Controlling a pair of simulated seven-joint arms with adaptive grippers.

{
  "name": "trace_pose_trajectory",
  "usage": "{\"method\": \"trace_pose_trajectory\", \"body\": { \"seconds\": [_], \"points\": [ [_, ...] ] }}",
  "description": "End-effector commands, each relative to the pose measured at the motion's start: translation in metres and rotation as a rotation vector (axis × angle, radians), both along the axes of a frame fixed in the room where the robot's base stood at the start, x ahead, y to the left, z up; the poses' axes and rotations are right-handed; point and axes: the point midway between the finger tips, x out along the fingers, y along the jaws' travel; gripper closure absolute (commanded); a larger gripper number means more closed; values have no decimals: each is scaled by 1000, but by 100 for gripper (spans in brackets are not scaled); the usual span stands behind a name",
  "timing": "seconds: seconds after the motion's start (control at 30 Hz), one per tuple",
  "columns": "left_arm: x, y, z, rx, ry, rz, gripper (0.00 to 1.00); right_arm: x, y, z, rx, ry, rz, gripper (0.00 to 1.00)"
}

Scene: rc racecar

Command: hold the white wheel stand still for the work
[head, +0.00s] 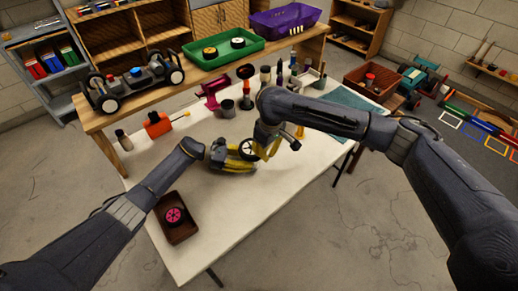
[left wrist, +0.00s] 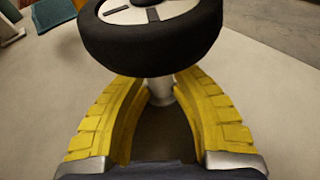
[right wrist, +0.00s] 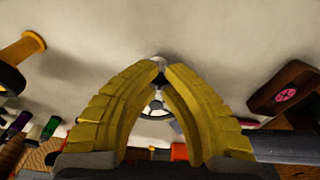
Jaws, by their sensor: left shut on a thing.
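The white wheel stand (left wrist: 160,92) shows as a pale post between my left fingers, under a wheel with a black tyre (left wrist: 150,40) and light hub. My left gripper (left wrist: 155,100) is shut on that post from the side, low near the table. In the head view the wheel (head: 249,149) stands between my two grippers and the stand is mostly hidden. My right gripper (right wrist: 163,68) is beside the wheel, with its fingertips close together. A small grey piece shows at the tips; I cannot tell whether it is held.
A brown tray (head: 188,232) with a pink wheel (head: 174,215) is at the table's front left. An orange box (head: 158,125), a grey cup (head: 227,108) and several bottles stand behind. A red-brown bin (head: 356,82) is at the back right. The white table (head: 240,215) is clear in front.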

Motion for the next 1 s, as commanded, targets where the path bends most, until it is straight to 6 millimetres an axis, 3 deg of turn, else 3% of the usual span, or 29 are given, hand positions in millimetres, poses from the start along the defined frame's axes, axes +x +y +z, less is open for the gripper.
{"method": "trace_pose_trajectory", "body": {
  "seconds": [0.37, 1.0],
  "points": [
    [0, 1, -1, 1, 0, 1, 100, 1, -1, 7, 0, -3, 1, 100],
    [0, 1, 0, 1, 0, 1, 100, -6, -8, 100, -1, -2, 0, 100]
  ]
}}
